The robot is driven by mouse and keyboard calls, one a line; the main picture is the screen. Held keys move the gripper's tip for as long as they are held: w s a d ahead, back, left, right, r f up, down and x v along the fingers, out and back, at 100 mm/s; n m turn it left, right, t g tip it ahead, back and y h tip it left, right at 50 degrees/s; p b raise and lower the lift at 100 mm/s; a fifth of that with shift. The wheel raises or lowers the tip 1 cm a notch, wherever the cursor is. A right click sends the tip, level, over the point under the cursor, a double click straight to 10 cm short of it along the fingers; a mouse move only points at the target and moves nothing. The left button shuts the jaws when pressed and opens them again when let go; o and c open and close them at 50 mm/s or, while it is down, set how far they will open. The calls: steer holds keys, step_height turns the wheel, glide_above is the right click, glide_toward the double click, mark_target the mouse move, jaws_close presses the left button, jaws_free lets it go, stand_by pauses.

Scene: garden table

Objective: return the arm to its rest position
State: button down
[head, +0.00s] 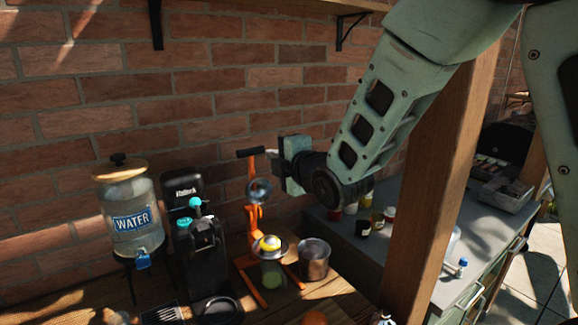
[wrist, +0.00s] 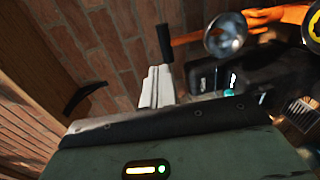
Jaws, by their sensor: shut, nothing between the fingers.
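My arm reaches in from the upper right of the head view. My gripper (head: 274,154) is held above the table, close to the upper part of the orange juicer press (head: 254,215). In the wrist view my gripper (wrist: 157,86) shows its pale fingers together, with nothing between them. The press's dark handle (wrist: 165,42) shows just beyond the fingertips in that view. I cannot tell whether the fingers touch it.
A water dispenser (head: 133,215) and a black coffee machine (head: 195,240) stand left of the press. A metal cup (head: 314,258) stands to its right. A brick wall (head: 220,80) is behind.

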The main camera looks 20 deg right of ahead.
steer(key=shift+r+b+v, duration=0.25)
steer(key=shift+b+v, duration=0.5)
steer(key=shift+v, duration=2)
steer(key=s+a+f+m+g+b, duration=0.1)
steer(key=s+a+f+m+g, duration=0.3)
steer(key=s+f, duration=0.3)
steer(key=s+a+f+m+g+b, duration=0.2)
steer(key=s+f+m+g, duration=0.1)
steer(key=s+f+g, duration=0.3)
steer(key=s+d+f+m+g+h, duration=0.1)
steer(key=s+f+m+g+h, duration=0.1)
steer(key=s, duration=0.7)
steer(key=s+d+f+m+g+h+b, duration=0.1)
steer(key=s+f+m+g, duration=0.3)
steer(key=s, duration=0.5)
steer(key=shift+d+h+b, duration=0.3)
steer(key=shift+d+h, duration=0.05)
steer(key=shift+h, duration=0.15)
